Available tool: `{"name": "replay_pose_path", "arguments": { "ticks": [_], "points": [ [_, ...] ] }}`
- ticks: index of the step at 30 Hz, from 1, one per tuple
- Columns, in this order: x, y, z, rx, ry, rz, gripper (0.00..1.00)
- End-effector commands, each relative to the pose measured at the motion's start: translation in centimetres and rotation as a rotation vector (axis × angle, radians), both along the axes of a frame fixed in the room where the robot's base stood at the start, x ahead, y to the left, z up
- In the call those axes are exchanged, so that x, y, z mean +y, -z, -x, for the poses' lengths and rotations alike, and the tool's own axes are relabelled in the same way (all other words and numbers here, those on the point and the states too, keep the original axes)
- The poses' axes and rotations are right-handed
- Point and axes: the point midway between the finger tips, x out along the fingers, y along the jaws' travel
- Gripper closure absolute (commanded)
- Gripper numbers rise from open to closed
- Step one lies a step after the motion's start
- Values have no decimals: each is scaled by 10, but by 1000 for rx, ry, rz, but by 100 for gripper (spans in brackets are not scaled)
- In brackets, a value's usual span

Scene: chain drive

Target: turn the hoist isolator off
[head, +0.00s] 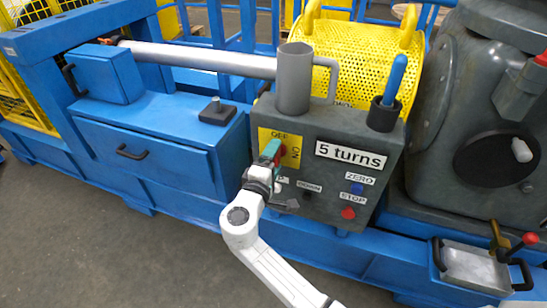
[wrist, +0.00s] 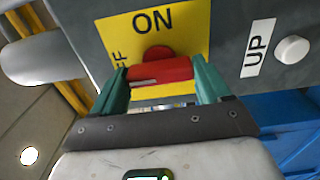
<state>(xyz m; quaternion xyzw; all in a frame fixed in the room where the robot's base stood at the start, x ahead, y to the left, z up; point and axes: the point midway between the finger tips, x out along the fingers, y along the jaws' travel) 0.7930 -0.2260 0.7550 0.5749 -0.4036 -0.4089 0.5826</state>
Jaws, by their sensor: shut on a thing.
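The hoist isolator's red handle (head: 271,148) sits on a yellow plate (head: 291,151) marked OFF at the top and ON at the right, on the grey control box. My gripper (head: 268,160) is at this handle, shut on it. In the wrist view, the red handle (wrist: 160,70) lies between the green fingers of my gripper (wrist: 160,82), below the word ON. There the OFF label is partly hidden behind the left finger. I cannot tell which mark the handle points to.
The box carries a white UP button (wrist: 292,50), a DOWN button (head: 305,194), a blue ZERO button (head: 357,188), a red STOP button (head: 348,213) and a "5 turns" sign (head: 350,155). A grey tube (head: 294,80) and a blue-handled tool (head: 394,80) stand up from it.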

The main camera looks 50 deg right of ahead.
Motion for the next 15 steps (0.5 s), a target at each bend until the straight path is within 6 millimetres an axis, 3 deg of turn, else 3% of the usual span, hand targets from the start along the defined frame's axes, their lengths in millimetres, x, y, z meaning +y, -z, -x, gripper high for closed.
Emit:
{"name": "replay_pose_path", "arguments": {
  "ticks": [10,11,15],
  "points": [
    [0,-2,-3,-1,-7,2,54],
    [0,-2,-3,-1,-7,2,21],
    [0,-2,-2,0,-5,1,7]
  ]
}}
